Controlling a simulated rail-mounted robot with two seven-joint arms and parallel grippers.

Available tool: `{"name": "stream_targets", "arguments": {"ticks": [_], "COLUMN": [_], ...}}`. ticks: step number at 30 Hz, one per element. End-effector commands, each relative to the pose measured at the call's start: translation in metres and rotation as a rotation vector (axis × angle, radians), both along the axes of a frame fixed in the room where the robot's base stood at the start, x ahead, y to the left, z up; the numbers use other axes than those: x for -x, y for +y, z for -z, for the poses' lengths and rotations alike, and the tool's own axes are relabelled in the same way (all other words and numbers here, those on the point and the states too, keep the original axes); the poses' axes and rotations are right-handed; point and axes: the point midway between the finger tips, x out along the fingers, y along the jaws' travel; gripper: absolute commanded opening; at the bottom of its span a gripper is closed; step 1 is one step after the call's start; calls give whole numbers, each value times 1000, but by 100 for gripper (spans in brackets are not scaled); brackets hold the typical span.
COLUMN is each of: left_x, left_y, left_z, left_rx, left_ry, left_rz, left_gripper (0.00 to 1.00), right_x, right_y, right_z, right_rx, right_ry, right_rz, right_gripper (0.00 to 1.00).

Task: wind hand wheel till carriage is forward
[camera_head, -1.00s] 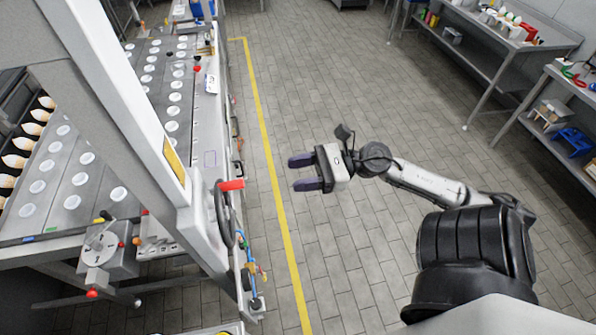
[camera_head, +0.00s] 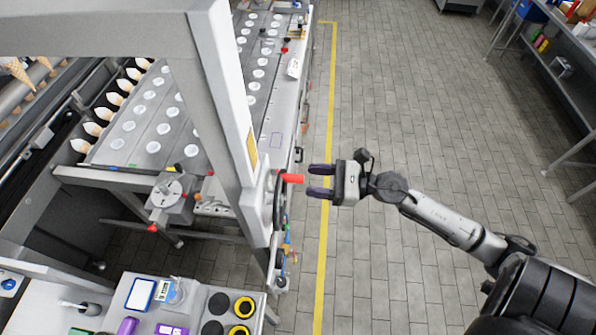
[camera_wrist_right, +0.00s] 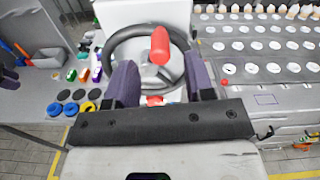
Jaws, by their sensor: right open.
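The hand wheel (camera_head: 279,204) is a dark ring on the side of the pale machine frame, seen nearly edge-on in the head view. Its red handle (camera_head: 292,178) sticks out to the right. My right gripper (camera_head: 320,182) is open, with its purple fingers pointing at the handle and a small gap left of the fingertips. In the wrist view the wheel (camera_wrist_right: 150,55) faces me, and the red handle (camera_wrist_right: 160,46) stands between and beyond the two fingers. I cannot pick out the carriage for certain. My left gripper is not in view.
A perforated table (camera_head: 150,150) with white round cups lies left of the frame (camera_head: 225,110). Several cones (camera_head: 100,113) line its left side. A bench (camera_head: 215,295) with black and yellow rings stands at the bottom.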

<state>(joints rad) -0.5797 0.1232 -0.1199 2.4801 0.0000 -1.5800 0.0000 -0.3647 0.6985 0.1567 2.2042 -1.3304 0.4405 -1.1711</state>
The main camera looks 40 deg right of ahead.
Motion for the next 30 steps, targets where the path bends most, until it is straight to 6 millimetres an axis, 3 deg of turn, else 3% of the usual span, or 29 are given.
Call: {"name": "stream_targets", "arguments": {"ticks": [10, 24, 30], "left_x": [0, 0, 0], "left_y": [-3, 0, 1], "left_z": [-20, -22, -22], "left_rx": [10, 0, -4], "left_ry": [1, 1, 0], "left_rz": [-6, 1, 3], "left_gripper": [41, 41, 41], "right_x": [-29, -34, -34], "right_y": [23, 28, 28], "right_z": [-2, 0, 0], "right_rx": [-1, 0, -1], "right_ry": [-1, 0, 1], "right_rz": [1, 0, 0], "right_gripper": [49, 49, 31]}}
